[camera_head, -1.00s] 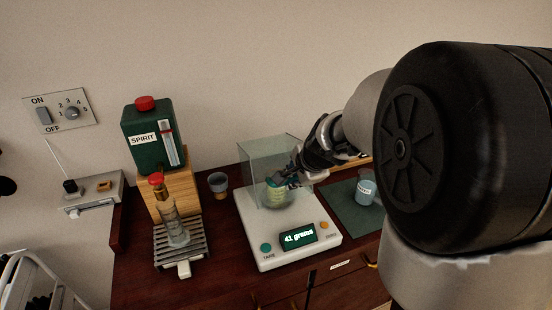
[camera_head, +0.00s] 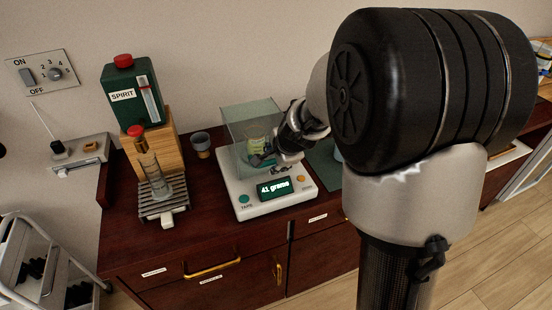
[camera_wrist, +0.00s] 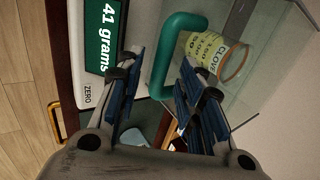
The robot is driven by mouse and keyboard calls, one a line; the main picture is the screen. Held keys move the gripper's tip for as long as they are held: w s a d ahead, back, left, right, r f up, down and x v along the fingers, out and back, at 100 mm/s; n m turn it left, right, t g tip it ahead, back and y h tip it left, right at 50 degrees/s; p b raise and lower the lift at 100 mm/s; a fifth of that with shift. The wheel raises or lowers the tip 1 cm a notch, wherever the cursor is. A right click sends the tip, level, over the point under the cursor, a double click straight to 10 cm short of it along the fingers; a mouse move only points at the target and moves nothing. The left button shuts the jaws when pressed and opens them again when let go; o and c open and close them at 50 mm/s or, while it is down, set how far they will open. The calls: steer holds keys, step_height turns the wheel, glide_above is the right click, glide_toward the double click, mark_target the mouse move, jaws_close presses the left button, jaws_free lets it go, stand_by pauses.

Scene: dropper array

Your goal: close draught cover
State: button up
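The draught cover (camera_head: 240,128) is a clear glass box on the white balance (camera_head: 241,204), which reads 41 grams. How far the cover stands open cannot be told. A pale jar (camera_head: 257,139) stands inside the cover's outline; the wrist view shows its clove label (camera_wrist: 207,50). A teal looped handle (camera_wrist: 167,52) is close ahead of my gripper in the wrist view, beside a glass panel (camera_wrist: 262,75). My gripper (camera_head: 267,160) is at the cover's front right. Its blue-padded fingers (camera_wrist: 157,75) are apart, with the handle's lower end between them; no grip shows.
A green spirit canister (camera_head: 128,92) stands on a wooden block at left, behind a burette-like glass piece on a grey rack (camera_head: 163,208). A small cup (camera_head: 201,145) stands left of the balance. A dark mat (camera_head: 325,166) lies at right, partly hidden by my arm.

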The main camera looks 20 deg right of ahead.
steer(key=shift+r, duration=0.15)
steer(key=v, duration=1.2)
steer(key=s+a+n+g, duration=0.1)
steer(key=s+a+n, duration=0.3)
steer(key=s+n, duration=0.5)
steer(key=s+a+n+g, duration=0.1)
steer(key=s+a+n, duration=0.3)
steer(key=s+n, duration=0.5)
steer(key=s, duration=0.6)
steer(key=shift+a+r, duration=0.15)
steer(key=shift+r, duration=0.05)
